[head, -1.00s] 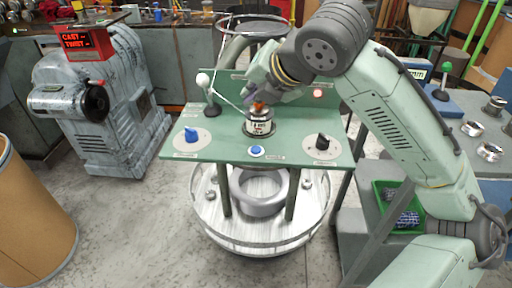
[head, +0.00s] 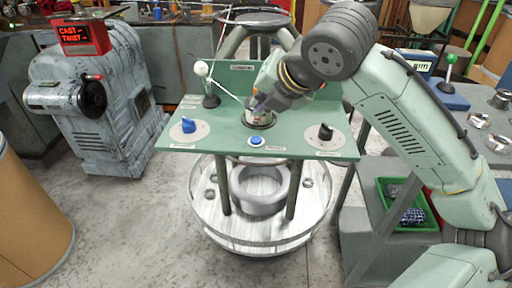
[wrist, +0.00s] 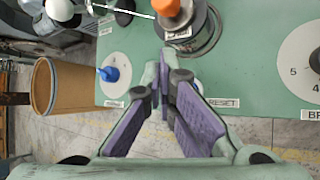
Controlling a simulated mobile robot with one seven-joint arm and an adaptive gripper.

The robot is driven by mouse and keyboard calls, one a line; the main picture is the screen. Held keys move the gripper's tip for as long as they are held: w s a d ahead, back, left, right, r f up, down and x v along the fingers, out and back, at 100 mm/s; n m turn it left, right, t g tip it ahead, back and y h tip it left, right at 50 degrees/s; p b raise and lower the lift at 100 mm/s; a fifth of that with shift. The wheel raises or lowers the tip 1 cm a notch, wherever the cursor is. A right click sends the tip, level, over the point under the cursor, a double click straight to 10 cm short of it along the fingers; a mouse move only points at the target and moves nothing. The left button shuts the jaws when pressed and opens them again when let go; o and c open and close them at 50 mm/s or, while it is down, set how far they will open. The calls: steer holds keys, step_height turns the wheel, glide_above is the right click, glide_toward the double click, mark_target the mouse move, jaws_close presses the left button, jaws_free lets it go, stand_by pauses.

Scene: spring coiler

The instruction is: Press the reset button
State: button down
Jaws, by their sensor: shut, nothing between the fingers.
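The reset button (head: 256,141) is a blue round button in a white ring near the front edge of the green panel (head: 225,145). In the wrist view my fingers mostly hide it; a bit of its white ring (wrist: 198,88) shows beside the RESET label (wrist: 222,103). My gripper (head: 258,106) is shut and empty, above the panel and behind the button in the head view. In the wrist view its fingertips (wrist: 165,60) point toward the spool behind the button. I cannot tell its exact height over the panel.
An orange-topped spool (wrist: 172,18) stands on the panel behind the button. A blue knob (head: 189,126) is to the left and a black knob (head: 325,133) to the right. A white-balled lever (head: 202,70) stands back left. The panel's front strip is clear.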

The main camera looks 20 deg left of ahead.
mark_target(260, 138)
steer(key=shift+f+b, duration=1.3)
steer(key=shift+f, duration=1.1)
steer(key=shift+f, duration=0.4)
steer(key=shift+f+b, duration=0.4)
steer(key=shift+r, duration=0.1)
steer(key=shift+r+p, duration=0.75)
steer(key=shift+p, duration=0.05)
step_height(260, 138, up, 5)
steer(key=p, duration=0.4)
